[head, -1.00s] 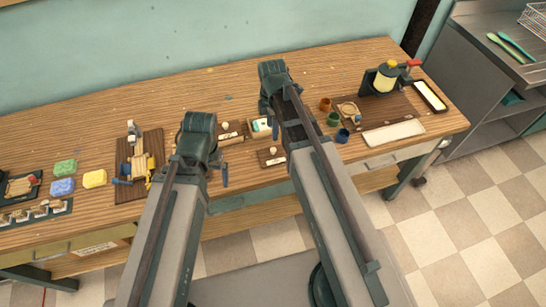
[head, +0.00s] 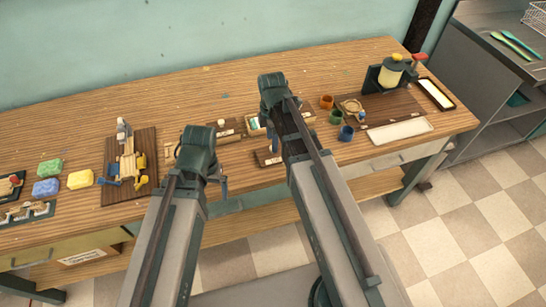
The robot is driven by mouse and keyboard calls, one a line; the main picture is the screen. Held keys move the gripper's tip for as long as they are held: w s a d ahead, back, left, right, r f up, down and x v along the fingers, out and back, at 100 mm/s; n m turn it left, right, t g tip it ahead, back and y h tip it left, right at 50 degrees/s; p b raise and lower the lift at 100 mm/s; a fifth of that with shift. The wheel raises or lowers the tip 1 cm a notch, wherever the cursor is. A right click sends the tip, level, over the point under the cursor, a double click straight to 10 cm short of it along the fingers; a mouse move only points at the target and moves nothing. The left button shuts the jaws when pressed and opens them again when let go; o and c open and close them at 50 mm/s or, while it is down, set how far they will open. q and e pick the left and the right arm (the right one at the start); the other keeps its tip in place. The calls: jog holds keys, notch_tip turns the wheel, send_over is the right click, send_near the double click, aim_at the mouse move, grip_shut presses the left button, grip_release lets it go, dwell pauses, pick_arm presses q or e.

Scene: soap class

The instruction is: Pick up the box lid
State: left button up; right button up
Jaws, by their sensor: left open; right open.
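A small open box (head: 254,125) with a pale teal thing in it lies at the bench's middle, partly hidden by my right arm. Two small dark wooden pieces with round pale knobs lie near it, one to its left (head: 230,132) and one in front (head: 266,158). I cannot tell which is the box lid. My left gripper (head: 198,152) is open, over the bench left of these pieces, its fingers mostly hidden by its wrist. My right gripper (head: 272,92) is open, above and behind the box, its fingers mostly hidden. Neither visibly holds anything.
On the left are a wooden board (head: 113,190) with a tool and coloured soap bars (head: 80,179). On the right are small coloured cups (head: 326,102), a white tray (head: 400,131) and a dispenser stand (head: 392,72). The back of the bench (head: 180,90) is mostly clear.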

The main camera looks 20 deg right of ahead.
notch_tip(320, 180, down, 4)
jog(key=b, duration=0.2)
jog(key=shift+w+r+b, duration=0.1)
jog(key=shift+r+b, duration=0.1)
jog(key=shift+b, duration=0.1)
jog(key=shift+r, duration=0.1)
grip_shut()
